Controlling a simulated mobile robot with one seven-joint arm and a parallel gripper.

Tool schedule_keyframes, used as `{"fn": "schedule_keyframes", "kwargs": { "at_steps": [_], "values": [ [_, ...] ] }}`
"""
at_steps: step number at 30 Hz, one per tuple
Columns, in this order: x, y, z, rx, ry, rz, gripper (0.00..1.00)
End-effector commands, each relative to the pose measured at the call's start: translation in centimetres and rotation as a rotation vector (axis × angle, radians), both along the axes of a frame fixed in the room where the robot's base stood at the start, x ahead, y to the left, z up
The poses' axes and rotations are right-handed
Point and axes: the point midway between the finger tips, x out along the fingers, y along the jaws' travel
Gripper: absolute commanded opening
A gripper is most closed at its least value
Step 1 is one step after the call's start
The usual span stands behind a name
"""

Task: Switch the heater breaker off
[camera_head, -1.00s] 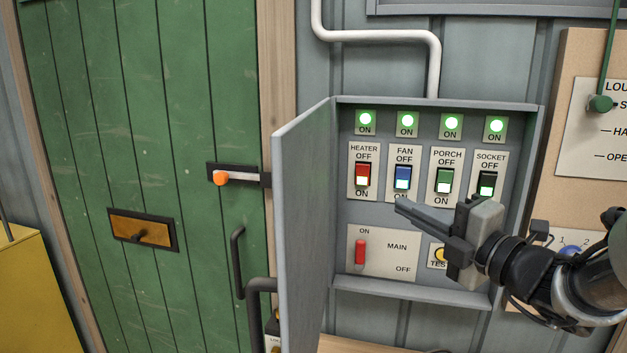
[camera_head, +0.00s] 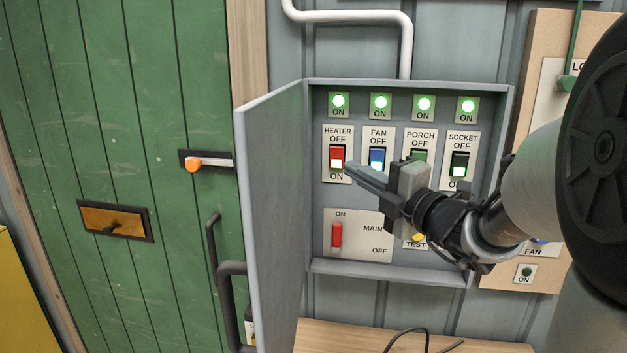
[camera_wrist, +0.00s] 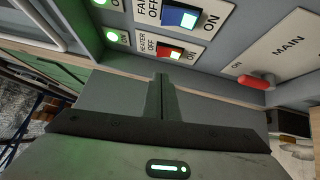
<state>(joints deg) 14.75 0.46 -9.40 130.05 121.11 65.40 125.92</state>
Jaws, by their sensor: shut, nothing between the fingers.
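The heater breaker (camera_head: 337,158) is a red rocker switch on a white plate marked OFF above and ON below, at the left end of the row in the open grey panel box. Its lower end glows white, and the green lamp (camera_head: 339,102) above it is lit over an ON label. My gripper (camera_head: 348,168) is shut and empty, its tips close to the lower right of the heater breaker. Contact cannot be told. In the wrist view the heater breaker (camera_wrist: 171,52) lies just beyond the fingertips (camera_wrist: 161,77).
The blue fan breaker (camera_head: 377,159) sits right beside it; the porch breaker (camera_head: 419,156) is partly behind my gripper. The socket breaker (camera_head: 459,164) is further right. The red main lever (camera_head: 337,235) is below. The box's open door (camera_head: 272,210) stands at the left.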

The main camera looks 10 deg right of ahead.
Motion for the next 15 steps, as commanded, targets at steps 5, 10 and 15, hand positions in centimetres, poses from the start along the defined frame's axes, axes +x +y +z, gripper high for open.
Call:
{"fn": "schedule_keyframes", "kwargs": {
  "at_steps": [5, 10, 15],
  "values": [
    [3.3, 0.9, 0.3, -0.001, 0.0, -0.001, 0.0],
    [5.2, 0.2, 0.6, -0.001, 0.0, -0.001, 0.0],
    [6.0, -0.1, 0.7, -0.001, 0.0, -0.001, 0.0]
  ]
}}
